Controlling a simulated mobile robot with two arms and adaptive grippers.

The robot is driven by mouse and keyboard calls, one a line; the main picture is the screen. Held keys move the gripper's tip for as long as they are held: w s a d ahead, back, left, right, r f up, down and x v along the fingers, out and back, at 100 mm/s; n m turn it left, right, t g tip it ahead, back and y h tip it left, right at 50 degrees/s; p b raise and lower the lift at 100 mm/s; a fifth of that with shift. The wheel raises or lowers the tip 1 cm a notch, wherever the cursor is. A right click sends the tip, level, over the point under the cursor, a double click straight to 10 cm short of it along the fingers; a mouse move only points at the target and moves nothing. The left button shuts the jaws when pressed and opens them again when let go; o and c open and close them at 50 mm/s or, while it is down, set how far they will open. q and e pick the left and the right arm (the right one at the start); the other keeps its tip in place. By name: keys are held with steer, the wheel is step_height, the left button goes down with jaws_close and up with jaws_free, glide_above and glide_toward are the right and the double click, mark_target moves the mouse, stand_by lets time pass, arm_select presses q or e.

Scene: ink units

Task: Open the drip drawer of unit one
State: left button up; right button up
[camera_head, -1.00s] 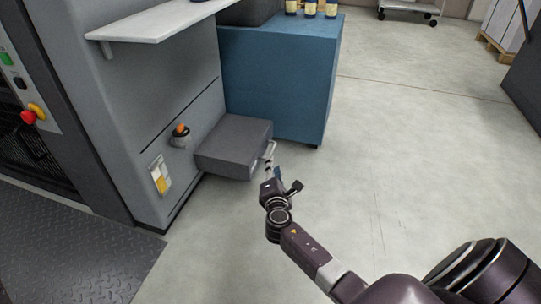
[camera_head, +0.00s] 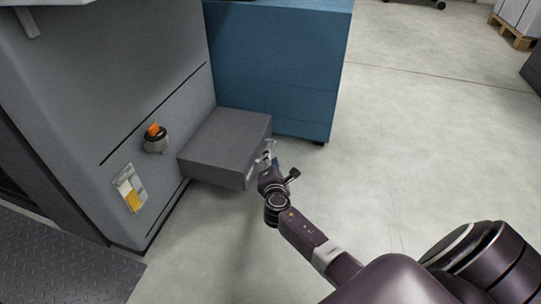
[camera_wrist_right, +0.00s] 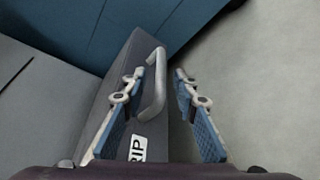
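The drip drawer (camera_head: 222,140), a dark grey box, sticks out from the lower front of the grey unit (camera_head: 130,75). Its pale bar handle (camera_head: 270,150) is on the outer face and shows large in the right wrist view (camera_wrist_right: 159,88). A white label (camera_wrist_right: 138,148) reading "RIP" is partly hidden there. My right gripper (camera_head: 268,162) is at the handle. In the right wrist view its two blue-padded fingers (camera_wrist_right: 160,78) are apart, with the handle between them, nearer the left finger. Whether a finger touches it I cannot tell. My left gripper is not in view.
A blue cabinet (camera_head: 275,70) stands close behind the drawer. An orange-topped knob (camera_head: 155,136) and a white-yellow label (camera_head: 130,188) are on the unit's front. Dark tread plate (camera_head: 60,265) lies at lower left.

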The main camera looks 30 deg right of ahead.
steer(key=x, duration=0.1)
steer(key=b+x, duration=0.1)
steer(key=shift+w+d+f, duration=0.15)
steer(key=shift+w+f, duration=0.15)
steer(key=shift+w+d+b, duration=0.3)
steer(key=shift+w+d, duration=0.05)
steer(key=shift+w, duration=0.15)
steer(key=shift+c, duration=0.5)
jaws_close()
